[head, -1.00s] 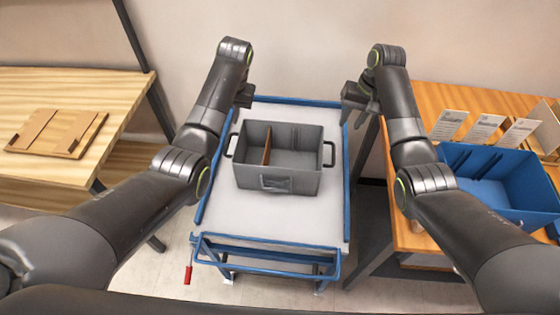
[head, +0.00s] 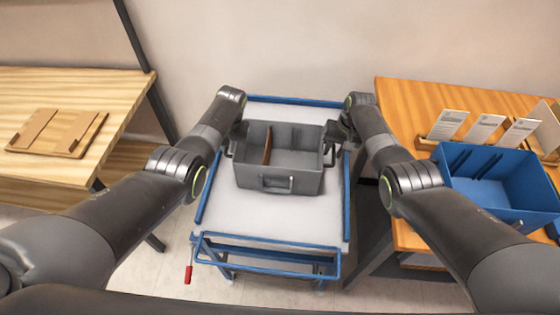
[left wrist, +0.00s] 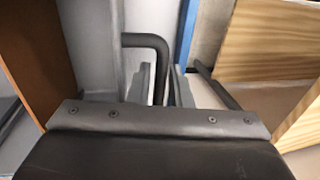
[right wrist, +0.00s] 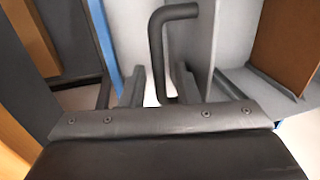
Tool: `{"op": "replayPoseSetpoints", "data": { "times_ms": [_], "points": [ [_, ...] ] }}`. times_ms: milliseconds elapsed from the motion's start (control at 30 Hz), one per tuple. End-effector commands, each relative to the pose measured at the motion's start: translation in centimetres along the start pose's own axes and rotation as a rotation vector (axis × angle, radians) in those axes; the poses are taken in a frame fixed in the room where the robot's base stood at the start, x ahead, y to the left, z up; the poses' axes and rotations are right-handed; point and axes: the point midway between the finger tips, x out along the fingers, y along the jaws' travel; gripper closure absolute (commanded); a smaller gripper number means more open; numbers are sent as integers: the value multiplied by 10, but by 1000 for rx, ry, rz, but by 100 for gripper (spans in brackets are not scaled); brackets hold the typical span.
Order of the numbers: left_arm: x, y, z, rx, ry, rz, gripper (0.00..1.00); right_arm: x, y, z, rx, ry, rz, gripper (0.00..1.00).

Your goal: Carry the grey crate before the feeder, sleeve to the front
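The grey crate (head: 305,181) sits upright on the cart's white top, with a brown divider (head: 268,146) inside. A small grey frame, seemingly the sleeve (head: 276,184), is on the crate wall facing me. My left gripper (head: 234,138) is at the crate's left side; in the left wrist view its open fingers (left wrist: 160,88) straddle the dark bar handle (left wrist: 145,41). My right gripper (head: 338,136) is at the right side; in the right wrist view its open fingers (right wrist: 159,90) stand either side of the other handle (right wrist: 156,50). I cannot make out a feeder.
The cart (head: 220,216) has blue rails around its white top. A wooden table (head: 60,92) with a flat wooden holder (head: 62,133) stands left. An orange-brown table (head: 405,95) on the right carries a blue bin (head: 520,200) and white cards (head: 485,128).

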Motion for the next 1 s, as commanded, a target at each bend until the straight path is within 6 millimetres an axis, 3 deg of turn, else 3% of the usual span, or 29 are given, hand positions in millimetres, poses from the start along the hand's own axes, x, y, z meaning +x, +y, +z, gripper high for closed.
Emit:
{"op": "replayPoseSetpoints", "data": {
  "times_ms": [400,533,633,1000],
  "points": [
    [3,0,0,0,1,0,82,3,0,0,0,1,0,72],
    [3,0,0,0,0,0,99,3,0,0,0,0,0,89],
    [3,0,0,0,0,0,100,3,0,0,0,0,0,100],
    [2,0,0,0,2,0,100,2,0,0,0,2,0,100]
  ]
}}
